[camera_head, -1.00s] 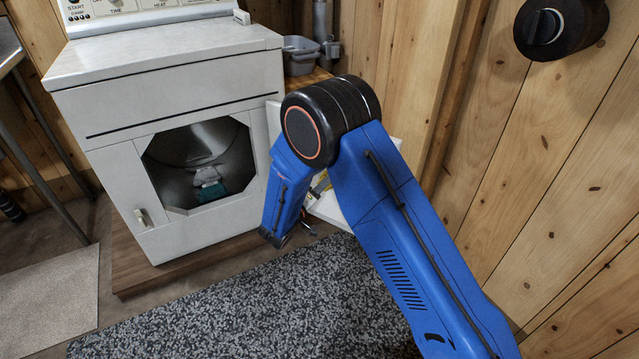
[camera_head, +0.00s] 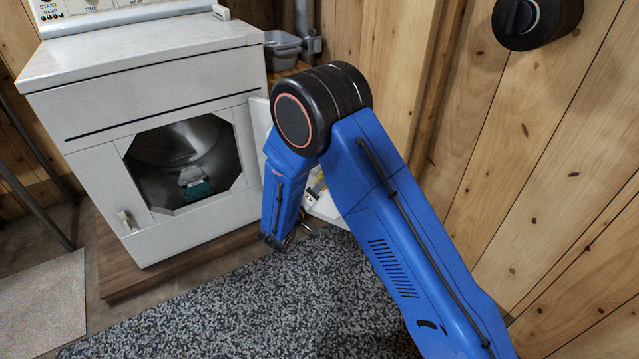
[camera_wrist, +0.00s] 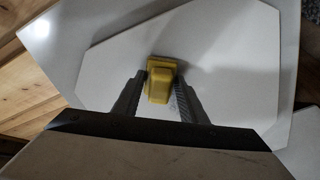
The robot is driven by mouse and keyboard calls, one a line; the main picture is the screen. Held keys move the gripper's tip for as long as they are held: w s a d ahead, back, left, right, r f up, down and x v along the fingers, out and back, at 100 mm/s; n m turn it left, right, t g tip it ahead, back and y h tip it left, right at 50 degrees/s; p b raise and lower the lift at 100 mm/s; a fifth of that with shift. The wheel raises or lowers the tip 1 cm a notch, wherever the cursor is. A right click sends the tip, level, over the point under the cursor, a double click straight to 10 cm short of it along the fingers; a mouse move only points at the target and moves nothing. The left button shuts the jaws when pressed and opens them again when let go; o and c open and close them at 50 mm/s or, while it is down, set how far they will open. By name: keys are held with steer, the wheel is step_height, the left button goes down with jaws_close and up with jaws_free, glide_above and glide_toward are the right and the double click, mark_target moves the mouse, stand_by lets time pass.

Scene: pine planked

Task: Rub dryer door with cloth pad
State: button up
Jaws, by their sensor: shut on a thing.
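The white dryer door (camera_wrist: 225,65) stands open and fills most of the wrist view, with its raised eight-sided inner panel facing me. In the head view only parts of the door (camera_head: 328,206) show behind my arm. My gripper (camera_wrist: 160,92) is shut on a yellow cloth pad (camera_wrist: 161,80). The pad is in front of the door's inner panel, near its middle; I cannot tell for sure whether it touches. In the head view my arm hides most of the gripper and pad.
The white dryer (camera_head: 165,90) stands on a wooden platform (camera_head: 150,277), its drum opening showing a grey and teal item (camera_head: 197,186) inside. A grey tub (camera_head: 283,48) sits behind it. A speckled rug (camera_head: 240,310) covers the floor in front. A plank wall (camera_head: 540,150) is at right.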

steer(key=shift+f, duration=0.2)
steer(key=shift+w+a, duration=2.7)
steer(key=shift+a, duration=1.9)
steer(key=shift+s+d, duration=0.8)
steer(key=shift+d, duration=0.8)
steer(key=shift+s+d, duration=0.85)
steer(key=shift+d, duration=0.7)
steer(key=shift+s+d, duration=0.8)
steer(key=shift+d, duration=0.8)
steer(key=v, duration=0.6)
steer(key=shift+s, duration=0.1)
steer(key=shift+v, duration=1.4)
